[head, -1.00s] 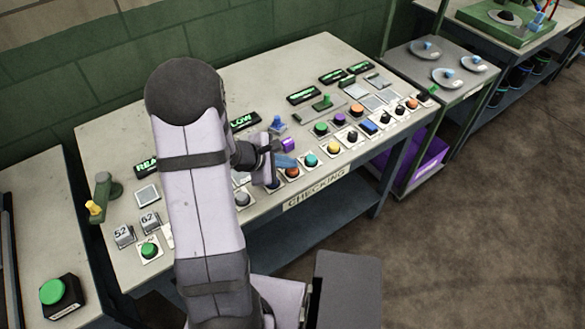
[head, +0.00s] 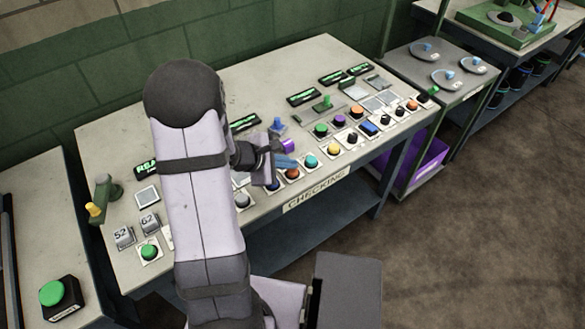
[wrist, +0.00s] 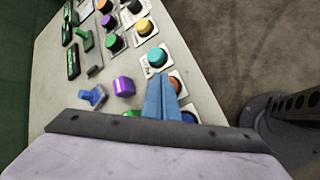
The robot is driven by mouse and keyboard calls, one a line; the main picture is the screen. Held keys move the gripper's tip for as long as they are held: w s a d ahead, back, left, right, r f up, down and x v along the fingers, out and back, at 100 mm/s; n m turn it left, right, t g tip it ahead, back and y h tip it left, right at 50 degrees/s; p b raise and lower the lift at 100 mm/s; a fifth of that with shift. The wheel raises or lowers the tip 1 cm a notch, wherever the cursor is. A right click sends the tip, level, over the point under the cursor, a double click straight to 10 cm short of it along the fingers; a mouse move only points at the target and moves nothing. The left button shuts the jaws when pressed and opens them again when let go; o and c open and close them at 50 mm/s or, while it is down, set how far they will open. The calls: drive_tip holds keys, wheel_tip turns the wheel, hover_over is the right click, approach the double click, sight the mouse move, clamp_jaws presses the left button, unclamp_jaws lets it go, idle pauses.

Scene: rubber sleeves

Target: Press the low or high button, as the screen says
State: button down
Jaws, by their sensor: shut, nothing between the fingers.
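The screen (head: 245,122) beside my arm in the head view shows small green text that I cannot read clearly. My gripper (head: 284,161) is shut and empty over the front row of buttons. Its blue fingertips (wrist: 161,92) show in the wrist view, close to the orange-red button (wrist: 175,83) and the teal button (wrist: 157,57); I cannot tell whether they touch. In the head view the orange-red button (head: 292,173), teal button (head: 310,160) and blue button (head: 273,184) line the front edge. I cannot read which are low and high.
More buttons, such as a yellow one (head: 333,148), run to the right. A green lever (head: 103,187) is at the far left. The table's back (head: 275,75) is clear.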

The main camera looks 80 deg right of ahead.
sight(289, 172)
drive_tip(key=shift+r, duration=0.45)
drive_tip(key=shift+r+p, duration=1.95)
drive_tip(key=shift+r, duration=0.55)
